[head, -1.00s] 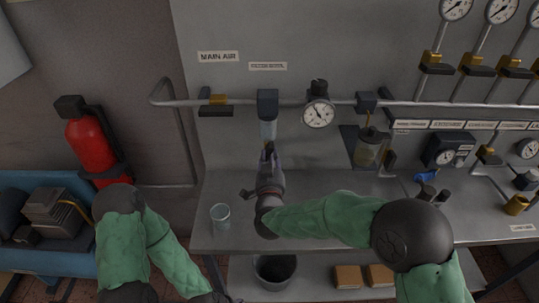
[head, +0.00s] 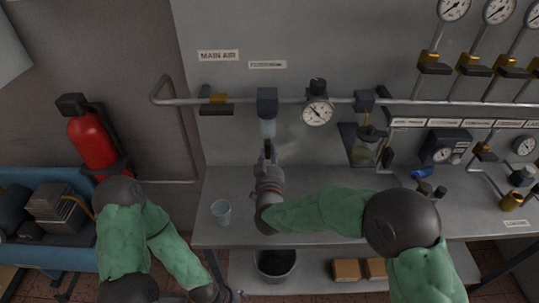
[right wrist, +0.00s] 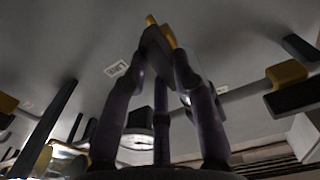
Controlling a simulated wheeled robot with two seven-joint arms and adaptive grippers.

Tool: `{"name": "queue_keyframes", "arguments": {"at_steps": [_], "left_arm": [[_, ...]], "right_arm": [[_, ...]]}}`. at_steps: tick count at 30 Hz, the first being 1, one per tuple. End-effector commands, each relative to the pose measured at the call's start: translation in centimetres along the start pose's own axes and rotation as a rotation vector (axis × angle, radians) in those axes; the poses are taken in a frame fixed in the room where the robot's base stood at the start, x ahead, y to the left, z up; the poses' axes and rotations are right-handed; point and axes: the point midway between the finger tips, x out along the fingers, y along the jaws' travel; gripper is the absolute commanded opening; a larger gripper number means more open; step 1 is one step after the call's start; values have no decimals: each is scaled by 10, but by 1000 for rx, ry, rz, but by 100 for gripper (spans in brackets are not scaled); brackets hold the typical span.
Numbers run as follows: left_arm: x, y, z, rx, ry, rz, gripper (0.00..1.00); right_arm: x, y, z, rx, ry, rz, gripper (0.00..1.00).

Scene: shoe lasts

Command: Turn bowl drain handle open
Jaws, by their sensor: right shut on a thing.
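The clear filter bowl (head: 268,129) hangs under its dark filter head (head: 267,101) on the wall pipe in the head view. My right gripper (head: 267,152) points at the wall just below the bowl. Its fingers hide the drain there from the head camera. In the right wrist view, the purple fingers close on a dark piece with a yellow part behind it, apparently the drain handle (right wrist: 155,45). My left gripper (head: 237,296) barely shows at the bottom edge; its fingers are too small and cut off to judge.
A clear cup (head: 221,212) stands on the bench left of my right gripper. A black bucket (head: 275,262) sits below the bench. The MAIN AIR valve (head: 216,105) is to the left.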

Motion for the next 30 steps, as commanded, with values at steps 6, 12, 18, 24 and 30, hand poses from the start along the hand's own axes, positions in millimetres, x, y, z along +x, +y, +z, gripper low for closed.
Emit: {"name": "queue_keyframes", "arguments": {"at_steps": [6, 12, 18, 24, 30], "left_arm": [[0, 0, 0, 0, 0, 0, 67], [0, 0, 0, 0, 0, 0, 67], [0, 0, 0, 0, 0, 0, 67], [0, 0, 0, 0, 0, 0, 67], [0, 0, 0, 0, 0, 0, 67]], "right_arm": [[-1, 0, 2, -3, -4, -1, 33], [0, 0, 1, -1, -3, -1, 52], [-1, 0, 1, 0, -1, 0, 52], [-18, -1, 0, 0, -1, -2, 52], [-56, -1, 0, -1, -1, -4, 52]]}}
